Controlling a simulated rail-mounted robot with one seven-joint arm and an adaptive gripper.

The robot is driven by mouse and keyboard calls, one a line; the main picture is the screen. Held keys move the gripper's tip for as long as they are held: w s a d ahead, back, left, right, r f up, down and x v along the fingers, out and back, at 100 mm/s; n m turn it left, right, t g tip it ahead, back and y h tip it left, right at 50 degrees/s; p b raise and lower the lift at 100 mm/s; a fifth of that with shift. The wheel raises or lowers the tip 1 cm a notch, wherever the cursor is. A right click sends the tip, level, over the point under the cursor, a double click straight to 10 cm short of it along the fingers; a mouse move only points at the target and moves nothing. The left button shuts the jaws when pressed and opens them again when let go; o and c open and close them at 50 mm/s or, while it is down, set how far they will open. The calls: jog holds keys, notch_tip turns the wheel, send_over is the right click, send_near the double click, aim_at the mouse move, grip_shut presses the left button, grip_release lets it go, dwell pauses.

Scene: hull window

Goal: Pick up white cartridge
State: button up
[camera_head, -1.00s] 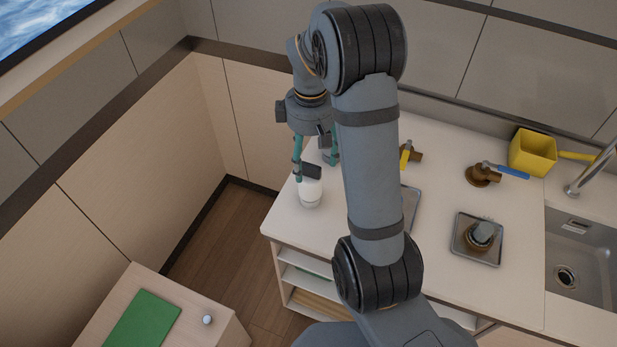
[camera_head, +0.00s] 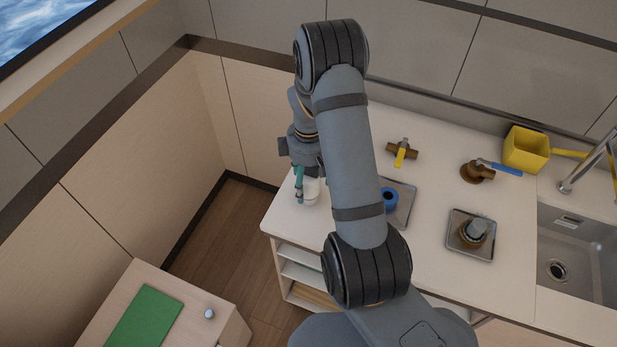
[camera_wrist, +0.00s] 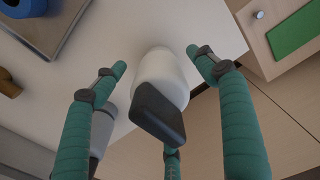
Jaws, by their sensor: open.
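The white cartridge (camera_head: 312,190) stands near the left end of the white counter, partly hidden behind my gripper and arm in the head view. In the wrist view the white cartridge (camera_wrist: 160,72) is a rounded white body between my fingers. A black block (camera_wrist: 157,114) overlaps its lower part; I cannot tell whether it belongs to it. My gripper (camera_wrist: 157,62) has its teal fingers spread, with gaps at left and right of the cartridge. In the head view my gripper (camera_head: 301,186) is down at the cartridge.
A metal tray (camera_head: 407,205) with a blue ring (camera_head: 390,200) lies to the right, partly behind my arm. Further right are valves, another tray (camera_head: 484,252), a yellow container (camera_head: 526,150) and a sink (camera_head: 580,245). A low cabinet with a green mat (camera_head: 146,316) stands at lower left.

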jog(key=shift+f, duration=0.15)
jog(key=shift+c, duration=1.1)
jog(key=c, duration=1.5)
